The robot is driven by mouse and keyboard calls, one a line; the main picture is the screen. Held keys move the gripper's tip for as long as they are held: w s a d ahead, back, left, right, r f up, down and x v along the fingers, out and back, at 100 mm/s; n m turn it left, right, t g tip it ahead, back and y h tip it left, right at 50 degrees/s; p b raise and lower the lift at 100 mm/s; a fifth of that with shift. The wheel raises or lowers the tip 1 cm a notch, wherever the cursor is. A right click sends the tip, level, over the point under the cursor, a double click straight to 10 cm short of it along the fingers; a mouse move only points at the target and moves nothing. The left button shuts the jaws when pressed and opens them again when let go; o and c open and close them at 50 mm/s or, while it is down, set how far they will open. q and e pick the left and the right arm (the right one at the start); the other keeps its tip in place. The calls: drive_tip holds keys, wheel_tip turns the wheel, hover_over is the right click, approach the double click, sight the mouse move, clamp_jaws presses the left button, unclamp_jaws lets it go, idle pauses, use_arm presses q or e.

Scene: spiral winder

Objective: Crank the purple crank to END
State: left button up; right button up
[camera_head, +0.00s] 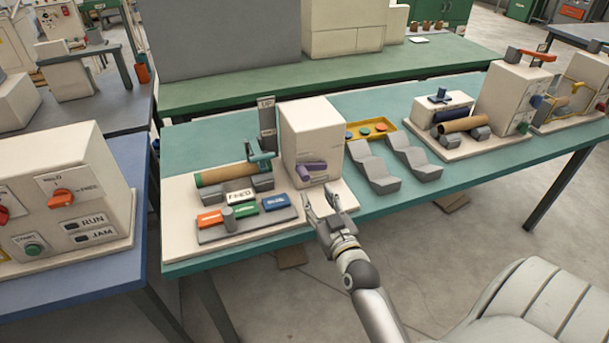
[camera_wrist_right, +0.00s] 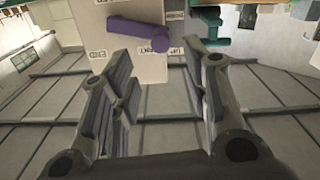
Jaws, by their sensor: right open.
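The purple crank (camera_head: 312,169) sits on the front face of a cream box (camera_head: 313,130) on the teal table. In the right wrist view the purple crank (camera_wrist_right: 146,36) shows near the top, above the fingers, with its handle end to the right. Small labels are on the box face around it, too small to read surely. My right gripper (camera_head: 331,202) is open and empty, just in front of and below the crank, apart from it. Its open fingers also fill the lower part of the right wrist view (camera_wrist_right: 165,85). My left gripper is not in view.
Left of the box are a brown roll (camera_head: 222,174) on grey supports and a grey panel (camera_head: 247,227) with orange, green and blue blocks. Grey cradles (camera_head: 374,166) and a yellow tray (camera_head: 390,130) lie to the right. A grey chair (camera_head: 530,305) stands at the lower right.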

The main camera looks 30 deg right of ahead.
sight(306, 179)
drive_tip(key=p+x, duration=0.1)
drive_tip(key=x, duration=0.9)
drive_tip(key=shift+a, duration=0.1)
clamp_jaws()
